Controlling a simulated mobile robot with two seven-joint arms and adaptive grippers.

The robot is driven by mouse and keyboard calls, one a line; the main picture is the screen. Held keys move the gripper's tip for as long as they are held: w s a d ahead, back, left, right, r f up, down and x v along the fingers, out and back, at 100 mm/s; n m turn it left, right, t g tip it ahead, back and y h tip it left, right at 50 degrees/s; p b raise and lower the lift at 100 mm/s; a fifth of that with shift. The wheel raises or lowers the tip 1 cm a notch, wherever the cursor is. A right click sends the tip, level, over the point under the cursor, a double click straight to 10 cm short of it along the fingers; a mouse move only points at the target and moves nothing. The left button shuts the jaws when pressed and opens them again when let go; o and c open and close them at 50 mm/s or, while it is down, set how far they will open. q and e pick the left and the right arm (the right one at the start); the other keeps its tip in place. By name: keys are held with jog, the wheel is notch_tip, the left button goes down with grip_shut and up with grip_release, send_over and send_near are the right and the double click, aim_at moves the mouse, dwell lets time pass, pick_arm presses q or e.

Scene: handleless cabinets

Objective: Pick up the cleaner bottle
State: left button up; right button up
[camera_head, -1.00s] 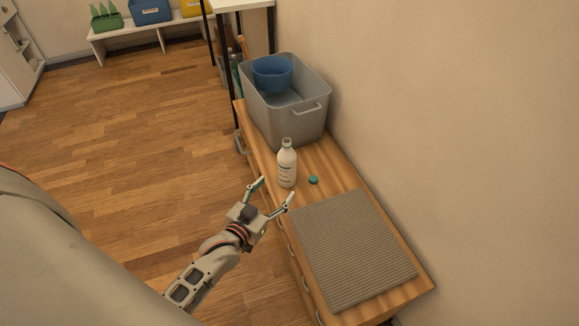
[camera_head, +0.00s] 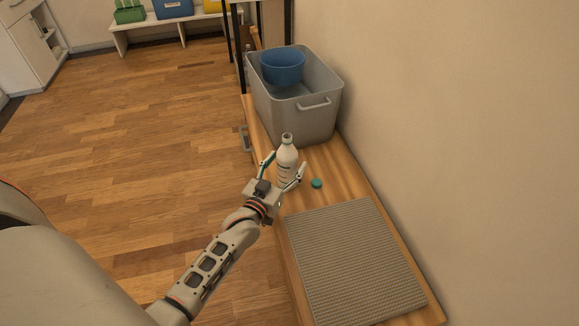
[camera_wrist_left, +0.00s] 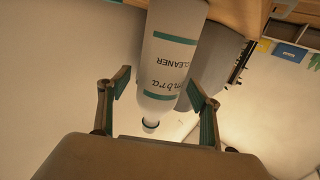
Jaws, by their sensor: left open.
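The cleaner bottle (camera_head: 287,155) is white with a label and stands upright and uncapped on the wooden cabinet top. My left gripper (camera_head: 282,168) is open, with one finger on each side of the bottle in the head view. In the left wrist view the bottle (camera_wrist_left: 170,65) shows upside down, its label reading "CLEANER", between the two open fingers (camera_wrist_left: 160,105). I cannot tell whether a finger touches it. A teal cap (camera_head: 317,183) lies on the cabinet top to the right of the bottle. My right gripper is not in view.
A grey bin (camera_head: 322,122) with a blue bowl (camera_head: 282,68) in it stands right behind the bottle. A ribbed grey mat (camera_head: 355,265) lies on the cabinet (camera_head: 345,165) in front. The wall is close on the right; open floor (camera_head: 150,170) lies left.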

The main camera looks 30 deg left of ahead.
pick_arm(q)
jog(key=shift+w+a+f, duration=0.15)
jog(key=shift+w, duration=0.75)
jog(key=c, duration=1.2)
jog(key=shift+r, duration=0.2)
jog(key=shift+c, duration=0.6)
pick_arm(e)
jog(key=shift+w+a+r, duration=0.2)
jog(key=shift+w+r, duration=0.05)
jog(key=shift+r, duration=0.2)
pick_arm(q)
jog(key=shift+r, duration=0.15)
